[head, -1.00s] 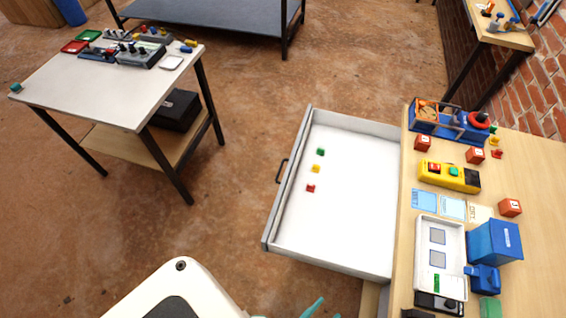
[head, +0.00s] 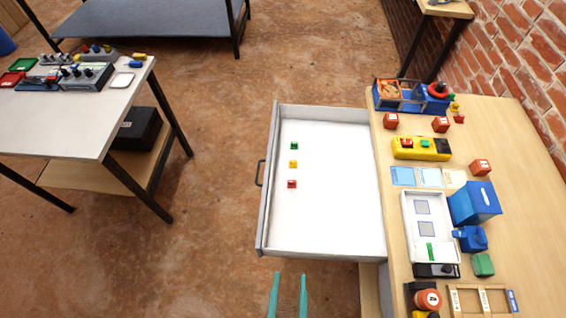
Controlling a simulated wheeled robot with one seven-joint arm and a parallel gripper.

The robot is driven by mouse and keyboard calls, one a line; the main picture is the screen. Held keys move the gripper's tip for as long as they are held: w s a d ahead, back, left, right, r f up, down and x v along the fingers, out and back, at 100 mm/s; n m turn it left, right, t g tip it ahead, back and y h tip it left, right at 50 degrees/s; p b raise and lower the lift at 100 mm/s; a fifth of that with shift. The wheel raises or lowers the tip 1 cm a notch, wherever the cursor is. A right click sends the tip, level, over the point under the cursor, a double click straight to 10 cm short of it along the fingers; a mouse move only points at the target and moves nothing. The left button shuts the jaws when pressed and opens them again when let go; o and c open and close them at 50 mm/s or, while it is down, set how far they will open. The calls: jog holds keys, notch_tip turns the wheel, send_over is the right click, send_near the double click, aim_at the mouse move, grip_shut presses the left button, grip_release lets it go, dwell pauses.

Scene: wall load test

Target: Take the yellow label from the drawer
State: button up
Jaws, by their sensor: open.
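The yellow label (head: 293,164) is a small yellow piece lying on the white floor of the open drawer (head: 335,215), toward its left side. A green label (head: 294,146) lies just above it and a red label (head: 292,184) just below it, all apart in a column. My gripper (head: 289,276) shows at the bottom of the head view as two teal fingers. The fingers are spread with nothing between them. In the picture they are below the drawer's near wall, apart from the labels.
The drawer sticks out left of a wooden workbench (head: 515,150). The bench holds a white tray (head: 407,228), a blue box (head: 474,204), a yellow control box (head: 421,148) and several red blocks. A white table (head: 75,120) stands at left. Bare floor lies between.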

jog(key=w+d+f+m+h, duration=0.15)
jog(key=w+d, duration=0.25)
jog(key=w, duration=0.6)
jog(key=w+d+f+m, duration=0.1)
jog(key=w+d+f, duration=0.15)
jog(key=w, duration=0.75)
jog(key=w+d+f+m+h, duration=0.1)
jog(key=w+d, duration=0.3)
jog(key=w, duration=0.7)
jog(key=n+g+y, duration=0.3)
jog(key=n, duration=0.1)
send_near(293, 163)
jog(key=x, duration=0.2)
jog(key=shift+w+d, duration=0.1)
jog(key=shift+w, duration=0.25)
jog(key=shift+x, duration=3.15)
jog(key=shift+f, duration=0.1)
jog(key=shift+c, duration=0.7)
grip_shut()
